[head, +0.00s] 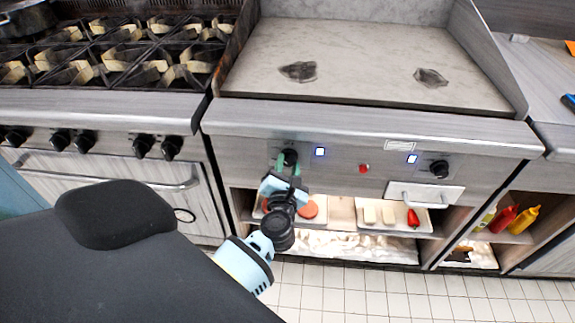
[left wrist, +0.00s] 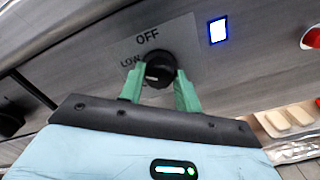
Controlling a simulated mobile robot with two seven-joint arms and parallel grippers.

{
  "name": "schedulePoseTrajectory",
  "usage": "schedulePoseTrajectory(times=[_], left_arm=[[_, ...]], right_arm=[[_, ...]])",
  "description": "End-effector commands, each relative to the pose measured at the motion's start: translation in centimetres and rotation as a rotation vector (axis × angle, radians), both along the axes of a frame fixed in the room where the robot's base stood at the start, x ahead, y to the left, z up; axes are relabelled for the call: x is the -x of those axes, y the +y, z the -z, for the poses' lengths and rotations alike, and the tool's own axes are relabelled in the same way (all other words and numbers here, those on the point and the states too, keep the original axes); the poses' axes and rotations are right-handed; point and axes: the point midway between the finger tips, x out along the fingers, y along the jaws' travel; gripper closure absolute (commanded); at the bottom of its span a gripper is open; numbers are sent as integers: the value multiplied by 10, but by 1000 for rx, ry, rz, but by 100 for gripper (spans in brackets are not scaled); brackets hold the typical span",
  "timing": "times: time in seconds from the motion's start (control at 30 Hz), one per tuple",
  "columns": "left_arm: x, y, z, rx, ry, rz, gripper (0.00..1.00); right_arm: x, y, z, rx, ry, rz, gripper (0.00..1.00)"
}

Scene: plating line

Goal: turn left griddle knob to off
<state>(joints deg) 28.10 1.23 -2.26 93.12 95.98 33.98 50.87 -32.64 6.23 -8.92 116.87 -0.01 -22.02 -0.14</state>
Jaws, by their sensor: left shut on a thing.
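The left griddle knob (head: 290,156) is a round black knob on the griddle's front panel, also seen in the left wrist view (left wrist: 161,66). The word OFF is printed above it and LOW to its left. A small pale mark shows low on the knob's face, but I cannot tell its exact setting. My left gripper (head: 287,166) has its green fingers on either side of the knob and is shut on it. The square indicator light (left wrist: 218,30) to the right of the knob glows blue-white. My right gripper is not in view.
A red button (head: 364,169) and the right griddle knob (head: 439,169), with its own lit indicator (head: 411,159), are further right. A shelf below holds trays of food. A stove with black knobs (head: 60,139) stands to the left.

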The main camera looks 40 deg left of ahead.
Motion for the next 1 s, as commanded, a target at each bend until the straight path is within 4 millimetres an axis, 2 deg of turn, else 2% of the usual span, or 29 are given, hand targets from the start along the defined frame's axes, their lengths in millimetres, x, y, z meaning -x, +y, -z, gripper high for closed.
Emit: schedulePoseTrajectory(times=[0.4, 1.0], left_arm=[[-1, -1, -4, -276, 168, -1, 90], [-1, -2, 0, -715, 437, 0, 90]], right_arm=[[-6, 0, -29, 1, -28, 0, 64], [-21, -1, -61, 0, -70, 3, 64]])
